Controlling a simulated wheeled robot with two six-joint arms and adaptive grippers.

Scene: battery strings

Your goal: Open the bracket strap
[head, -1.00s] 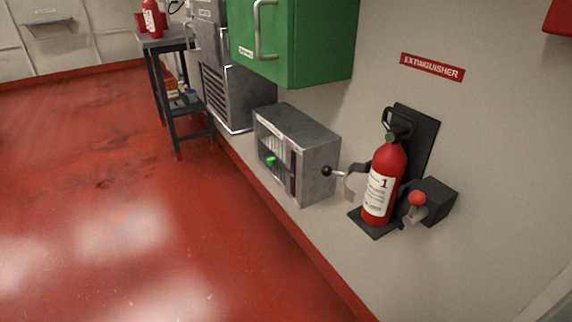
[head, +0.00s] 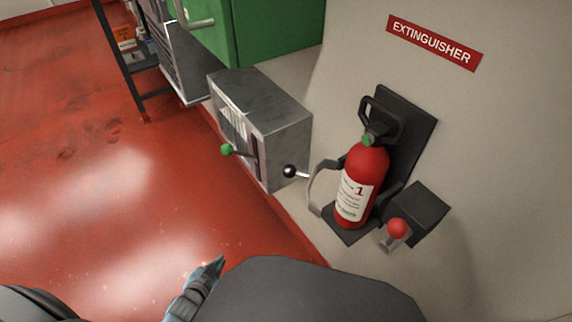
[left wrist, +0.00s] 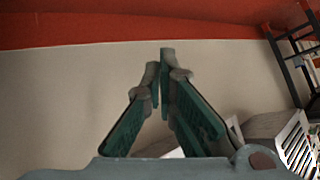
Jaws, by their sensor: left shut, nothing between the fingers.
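A red fire extinguisher (head: 364,178) stands upright in a black wall bracket (head: 408,130). A grey curved strap (head: 316,188) stands out at its left side and does not cross the front of the bottle. A lever with a black ball knob (head: 290,171) shows just left of the strap. A red ball knob (head: 397,228) sits on a short lever by a black block at the bracket's right. My left gripper (head: 220,262) is low in the head view, well below and left of the bracket. Its fingers meet, empty, in the left wrist view (left wrist: 160,62). My right gripper is out of view.
A grey metal box (head: 262,110) with a green-knobbed lever (head: 227,150) is left of the extinguisher. A green cabinet (head: 270,30) hangs above it. A red sign (head: 433,42) is on the wall. The red floor (head: 70,200) at left is open.

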